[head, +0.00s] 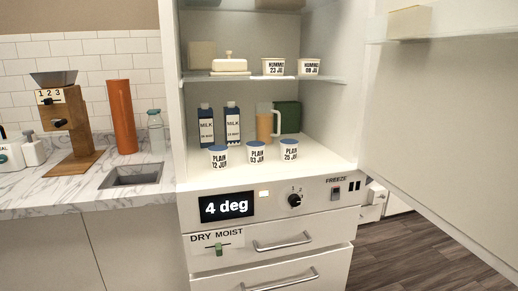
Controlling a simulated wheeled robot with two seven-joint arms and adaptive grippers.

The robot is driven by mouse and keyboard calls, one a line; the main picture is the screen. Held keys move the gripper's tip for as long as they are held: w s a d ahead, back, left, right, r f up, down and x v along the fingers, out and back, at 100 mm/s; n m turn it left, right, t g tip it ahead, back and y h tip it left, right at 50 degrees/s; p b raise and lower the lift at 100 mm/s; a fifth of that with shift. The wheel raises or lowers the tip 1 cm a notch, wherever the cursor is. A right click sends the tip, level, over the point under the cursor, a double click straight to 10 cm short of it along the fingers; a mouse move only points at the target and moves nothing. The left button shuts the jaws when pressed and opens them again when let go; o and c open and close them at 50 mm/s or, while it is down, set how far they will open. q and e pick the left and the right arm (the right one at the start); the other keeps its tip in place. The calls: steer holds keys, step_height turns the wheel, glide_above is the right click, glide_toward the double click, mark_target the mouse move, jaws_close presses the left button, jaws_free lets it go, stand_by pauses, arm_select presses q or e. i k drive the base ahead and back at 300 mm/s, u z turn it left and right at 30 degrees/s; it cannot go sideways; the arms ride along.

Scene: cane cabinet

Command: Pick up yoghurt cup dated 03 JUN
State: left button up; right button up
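The yoghurt cup marked PLAIN 03 JU (257,153) stands upright on the open fridge's lower shelf (318,158), near its front edge. The end of its label is cut off by the curve. It is the middle one of three similar white cups with blue lids. The cup to its left (218,157) reads PLAIN 12 JU, and the cup to its right (289,150) reads PLAIN 25 JU. The three stand apart with small gaps. Neither of my grippers shows in the head view.
Behind the cups stand two blue MILK cartons (206,126), an orange pitcher (265,127) and a green box (287,117). The upper shelf (240,78) holds a butter dish (230,65) and two hummus tubs (274,67). The fridge door (440,110) is wide open at the right.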

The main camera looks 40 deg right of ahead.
mark_target(255, 149)
steer(key=z, duration=0.6)
steer(key=i, duration=0.75)
steer(key=z, duration=0.85)
